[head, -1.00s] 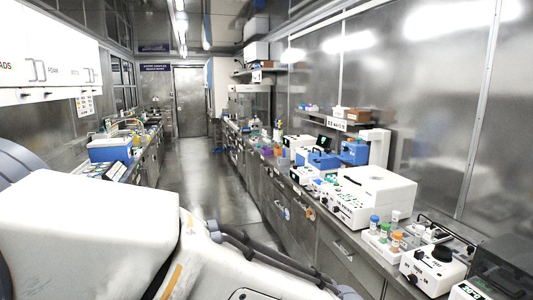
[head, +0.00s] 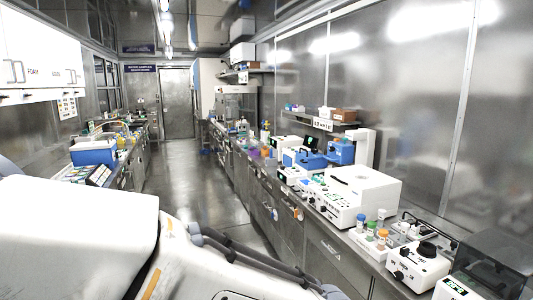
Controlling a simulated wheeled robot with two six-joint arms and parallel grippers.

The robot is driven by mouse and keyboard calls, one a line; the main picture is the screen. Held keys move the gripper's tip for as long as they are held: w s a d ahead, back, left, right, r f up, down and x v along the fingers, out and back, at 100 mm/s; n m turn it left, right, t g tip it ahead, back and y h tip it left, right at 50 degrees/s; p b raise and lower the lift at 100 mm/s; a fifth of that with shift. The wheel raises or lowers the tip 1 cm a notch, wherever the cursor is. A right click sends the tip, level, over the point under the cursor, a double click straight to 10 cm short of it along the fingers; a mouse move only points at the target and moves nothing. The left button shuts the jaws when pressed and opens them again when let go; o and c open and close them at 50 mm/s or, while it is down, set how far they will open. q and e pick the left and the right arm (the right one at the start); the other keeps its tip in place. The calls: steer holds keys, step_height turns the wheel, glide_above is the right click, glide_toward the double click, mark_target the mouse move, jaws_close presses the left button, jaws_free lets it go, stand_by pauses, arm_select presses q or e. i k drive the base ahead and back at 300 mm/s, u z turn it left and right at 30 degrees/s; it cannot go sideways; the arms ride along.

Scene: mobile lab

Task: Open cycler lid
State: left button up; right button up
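Several bench instruments stand along the right-hand counter, and I cannot tell for sure which one is the cycler. A large white box-shaped machine (head: 366,188) with a closed top and a front panel of buttons stands mid-counter. A white machine with a blue top (head: 306,159) stands farther back. A device with a dark, see-through cover (head: 503,258) is cut off at the lower right edge. My white arm parts fill the lower left. Neither gripper is in view.
Bottles with colored caps (head: 371,232) and a white knobbed device (head: 418,265) stand on the right counter (head: 322,214). A blue and white cooler box (head: 94,153) is on the left counter. The aisle floor (head: 188,186) between the counters is clear.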

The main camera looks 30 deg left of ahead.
mark_target(308, 160)
steer(key=u, duration=0.5)
steer(key=i, duration=0.85)
steer(key=u, duration=1.15)
steer(key=i, duration=1.9)
steer(key=u, duration=0.2)
steer(key=i, duration=1.6)
steer(key=z, duration=1.2)
steer(key=i, duration=1.05)
steer(key=z, duration=1)
